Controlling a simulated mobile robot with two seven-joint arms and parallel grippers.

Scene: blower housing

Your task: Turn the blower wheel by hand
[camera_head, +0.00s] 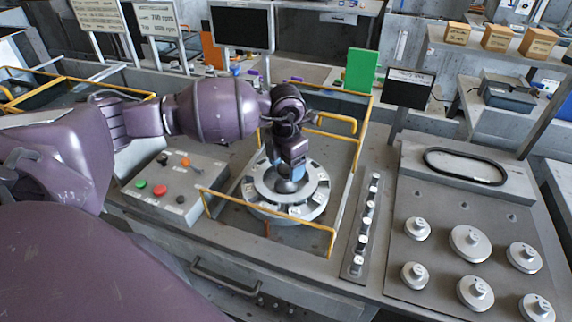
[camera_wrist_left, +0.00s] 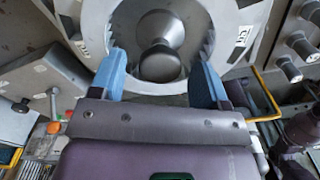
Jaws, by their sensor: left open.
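The blower wheel (camera_head: 308,197) is a round grey part with a light ring, dark openings and small white labels around its rim. It lies flat inside a yellow-railed bay. A dark rounded hub knob (camera_wrist_left: 160,62) stands at its centre. My left gripper (camera_head: 285,172) is over the wheel, pointing down. In the left wrist view its two blue fingers (camera_wrist_left: 159,68) are spread wide, one on each side of the knob, with a visible gap. I cannot tell whether a finger touches the wheel. My right gripper is not in view.
Yellow rails (camera_head: 268,222) surround the bay. A control box (camera_head: 176,188) with coloured buttons sits to the left. A strip of knobs (camera_head: 364,222) and a panel with round grey weights (camera_head: 470,243) are at right. A green block (camera_head: 361,70) and screens stand behind.

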